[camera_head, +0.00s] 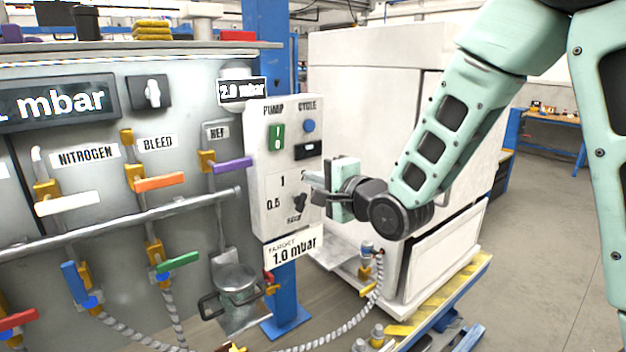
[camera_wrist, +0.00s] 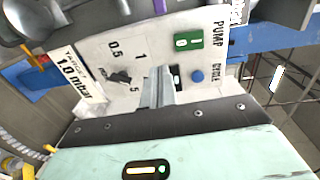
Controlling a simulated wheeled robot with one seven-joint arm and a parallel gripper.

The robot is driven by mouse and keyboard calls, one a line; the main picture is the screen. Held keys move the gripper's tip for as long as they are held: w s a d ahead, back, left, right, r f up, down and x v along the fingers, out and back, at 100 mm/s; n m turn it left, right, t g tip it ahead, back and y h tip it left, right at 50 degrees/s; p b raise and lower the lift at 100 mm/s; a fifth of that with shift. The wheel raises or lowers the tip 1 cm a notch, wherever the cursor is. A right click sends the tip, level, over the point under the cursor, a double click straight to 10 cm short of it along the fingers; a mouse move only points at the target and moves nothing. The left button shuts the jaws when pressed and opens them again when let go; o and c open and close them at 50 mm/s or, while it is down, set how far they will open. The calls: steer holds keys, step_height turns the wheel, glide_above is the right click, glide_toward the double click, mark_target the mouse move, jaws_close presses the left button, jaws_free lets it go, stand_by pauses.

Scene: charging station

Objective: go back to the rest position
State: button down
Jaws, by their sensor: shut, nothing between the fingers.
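My gripper (camera_head: 312,180) is shut and empty, held in front of the white control box marked PUMP and CYCLE (camera_head: 270,222). In the wrist view its fingers (camera_wrist: 158,88) stand together over the box face, between the dial and the buttons. I cannot tell whether the fingertips touch the box. The box carries a green pump switch (camera_head: 277,137), a blue cycle button (camera_head: 309,126), a small dark display (camera_head: 308,150) and a black dial (camera_head: 299,202) with marks 1 and 0.5. My arm comes in from the upper right.
To the left, a grey panel (camera_head: 105,235) holds coloured valve handles, a horizontal rail (camera_head: 130,222) and hoses. A large white cabinet (camera_head: 365,75) stands behind my gripper. Open floor (camera_head: 545,220) lies to the right.

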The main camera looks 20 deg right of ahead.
steer(key=s+a+f+n+g, duration=0.75)
steer(key=s+n, duration=0.25)
steer(key=s, duration=0.2)
steer(key=s+f+n+g+h, duration=0.1)
steer(key=s+n+g, duration=0.3)
steer(key=s, duration=0.7)
steer(key=s+f+n+g+h, duration=0.1)
steer(key=s+n+g+h, duration=0.2)
steer(key=s+n, duration=0.5)
steer(key=s+g, duration=0.1)
steer(key=s, duration=0.2)
steer(key=shift+f+g+h, duration=0.2)
steer(key=shift+g+h, duration=0.1)
steer(key=shift+g, duration=0.05)
steer(key=shift+d, duration=0.1)
